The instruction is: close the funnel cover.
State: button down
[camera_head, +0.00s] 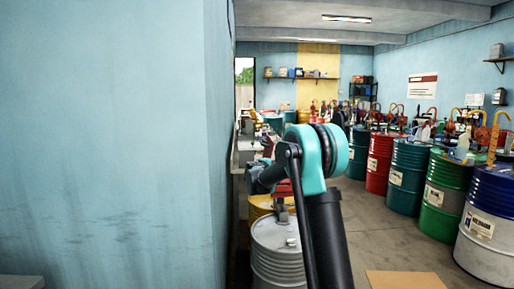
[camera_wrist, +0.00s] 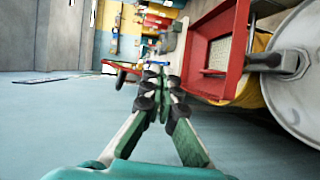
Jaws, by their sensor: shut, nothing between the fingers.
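In the wrist view, a red square-framed funnel (camera_wrist: 236,85) is at the upper right, beside a pale grey drum top (camera_wrist: 312,85). Its pale mesh inside shows, uncovered. Which part is its cover I cannot tell. My gripper (camera_wrist: 158,78) reaches up from the bottom of the wrist view with its fingers together and nothing between them. It is left of the red frame and appears apart from it. In the head view, a small red part (camera_head: 283,188) shows behind my arm, above a grey drum (camera_head: 277,262). My arm hides my fingers there.
A blue wall (camera_head: 110,130) fills the left of the head view. A row of drums, including a red one (camera_head: 380,162) and a green one (camera_head: 444,190), stands at the right. Open floor lies between, with a cardboard-coloured sheet (camera_head: 405,280) in front.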

jog(key=w+a+r+n+t+y, duration=0.2)
jog(key=w+a+n+t+y, duration=0.15)
jog(key=w+a+n, duration=0.6)
jog(key=w+d+r+m, duration=0.1)
jog(key=w, duration=0.5)
jog(key=w+d+r+m, duration=0.1)
jog(key=w+d, duration=0.1)
jog(key=w, duration=0.3)
jog(key=shift+w+d+r+m+h, duration=0.25)
jog(key=shift+w+r+m+h, duration=0.05)
jog(key=shift+w+m+h, duration=0.1)
jog(key=shift+d, duration=0.1)
